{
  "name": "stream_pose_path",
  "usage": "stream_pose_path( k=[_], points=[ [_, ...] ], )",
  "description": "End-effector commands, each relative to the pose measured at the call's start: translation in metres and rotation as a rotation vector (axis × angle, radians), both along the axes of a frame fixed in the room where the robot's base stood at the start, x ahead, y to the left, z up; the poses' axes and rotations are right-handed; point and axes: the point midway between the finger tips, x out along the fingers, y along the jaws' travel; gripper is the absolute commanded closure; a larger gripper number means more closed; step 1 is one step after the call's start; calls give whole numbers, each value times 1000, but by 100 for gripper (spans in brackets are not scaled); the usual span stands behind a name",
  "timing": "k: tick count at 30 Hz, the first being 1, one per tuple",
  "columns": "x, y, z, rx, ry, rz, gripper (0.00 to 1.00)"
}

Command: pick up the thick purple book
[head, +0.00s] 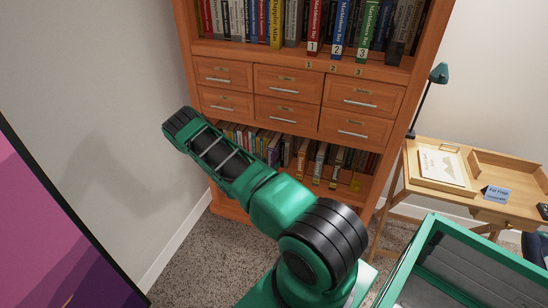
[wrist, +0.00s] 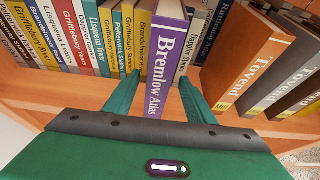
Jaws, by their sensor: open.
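The thick purple book (wrist: 163,62) stands upright in a row on a wooden shelf in the wrist view, its spine reading "Bremlow Atlas". My gripper (wrist: 158,97) is open, with one green finger to the left of the purple spine and the other to its right. The fingers point at the shelf; I cannot tell how deep they reach beside the book. In the head view a purple spine (head: 273,148) shows on the low shelf, just right of my arm. My arm covers part of that row, and my fingertips are hidden there.
Thinner books stand close on the left, among them a yellow one (wrist: 142,30). An orange book (wrist: 248,62) leans on the right. Drawers (head: 286,83) sit above the low shelf (head: 348,201). A desk (head: 485,207) and a green-framed bin (head: 430,225) stand at the right.

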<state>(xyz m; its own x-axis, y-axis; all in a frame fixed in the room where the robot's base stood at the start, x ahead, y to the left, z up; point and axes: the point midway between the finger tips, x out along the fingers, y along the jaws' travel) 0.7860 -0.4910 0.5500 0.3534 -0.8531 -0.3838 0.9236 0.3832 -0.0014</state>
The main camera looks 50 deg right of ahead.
Motion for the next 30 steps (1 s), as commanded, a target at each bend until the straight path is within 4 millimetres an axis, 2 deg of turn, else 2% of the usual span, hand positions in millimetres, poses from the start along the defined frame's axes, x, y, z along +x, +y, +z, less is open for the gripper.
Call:
stream_pose_path(
  k=[9, 13, 20, 26, 30],
  points=[
    [18, -36, -10, 0, -2, -3, 50],
    [21, -43, -13, -1, -1, -3, 50],
    [21, -43, -13, -1, -1, -1, 50],
    [21, -43, -13, -1, -1, -1, 98],
    [22, -44, -12, -3, -2, -1, 100]
  ],
)
